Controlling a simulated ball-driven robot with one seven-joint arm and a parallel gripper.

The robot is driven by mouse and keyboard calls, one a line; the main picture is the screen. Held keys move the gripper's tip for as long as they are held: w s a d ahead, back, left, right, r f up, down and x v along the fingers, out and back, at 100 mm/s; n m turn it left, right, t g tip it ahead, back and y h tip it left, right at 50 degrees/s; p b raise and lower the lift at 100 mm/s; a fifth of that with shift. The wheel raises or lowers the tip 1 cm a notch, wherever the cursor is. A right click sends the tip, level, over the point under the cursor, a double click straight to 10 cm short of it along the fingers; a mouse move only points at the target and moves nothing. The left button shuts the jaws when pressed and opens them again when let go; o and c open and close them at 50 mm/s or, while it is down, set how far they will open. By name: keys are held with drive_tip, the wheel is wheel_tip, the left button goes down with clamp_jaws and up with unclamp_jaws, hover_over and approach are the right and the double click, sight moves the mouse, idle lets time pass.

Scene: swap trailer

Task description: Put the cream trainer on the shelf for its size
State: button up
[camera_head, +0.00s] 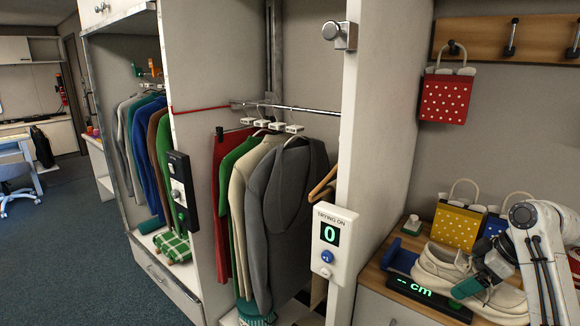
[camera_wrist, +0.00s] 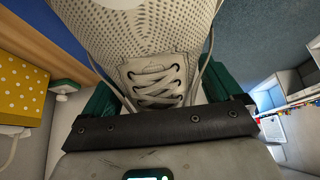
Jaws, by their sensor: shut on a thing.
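A cream trainer (camera_head: 437,268) with laces is at the lower right in the head view, over the wooden counter, behind a black display (camera_head: 428,287) reading "-- cm". My gripper (camera_head: 478,273) is at the trainer, its dark green fingers partly hidden. In the wrist view the perforated cream upper and laces of the trainer (camera_wrist: 150,40) fill the middle. My gripper (camera_wrist: 160,95) is shut on it, with a green finger at each side. Whether the trainer touches the counter or the measuring device cannot be told. No size-marked shelf can be made out.
Yellow (camera_head: 458,226) and blue (camera_head: 495,224) dotted bags stand behind the trainer. A red dotted bag (camera_head: 444,98) hangs above. A white panel (camera_head: 332,240) reading "TRYING ON 0" is left of the counter (camera_head: 383,272), beside hanging clothes (camera_head: 285,195). Open carpet (camera_head: 60,250) lies far left.

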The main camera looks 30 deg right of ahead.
drive_tip(key=w+a+f+m, duration=0.1)
drive_tip(key=a+f, duration=0.7)
drive_tip(key=a, duration=0.5)
drive_tip(key=a+f+m+h, duration=0.1)
drive_tip(key=a+f, duration=0.7)
drive_tip(key=a, duration=0.6)
drive_tip(key=w+a+f+m+h, duration=0.1)
drive_tip(key=a+f+m, duration=0.1)
drive_tip(key=a+f, duration=0.6)
drive_tip(key=a, duration=0.5)
drive_tip(key=shift+w+a+f, duration=0.25)
drive_tip(key=shift+w+a, duration=0.05)
drive_tip(key=shift+a, duration=0.05)
drive_tip(key=shift+a, duration=0.1)
